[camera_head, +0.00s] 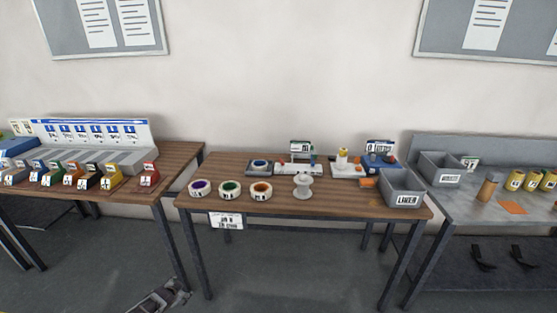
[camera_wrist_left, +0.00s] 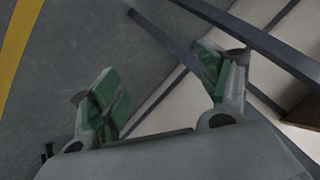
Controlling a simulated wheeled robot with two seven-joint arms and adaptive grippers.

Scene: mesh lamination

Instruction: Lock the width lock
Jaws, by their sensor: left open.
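I cannot pick out a width lock for certain in either view. Small devices stand at the back of the middle table (camera_head: 330,204) in the head view: a dark low unit (camera_head: 259,167), a white unit with a red part (camera_head: 298,166), a white unit with a yellow-topped post (camera_head: 344,168) and a blue unit (camera_head: 380,162). My left gripper (camera_wrist_left: 160,88) is open and empty in the left wrist view, its green-padded fingers wide apart above the floor. Part of my arm shows low in the head view, below the table and well away from the devices. My right gripper is out of view.
Several tape rolls (camera_head: 230,188) and a white spool-like piece (camera_head: 303,186) line the table's front. A grey bin (camera_head: 402,188) stands at its right end. Side tables hold coloured boxes (camera_head: 83,179) on the left and yellow cans (camera_head: 515,180) on the right. The floor in front is clear.

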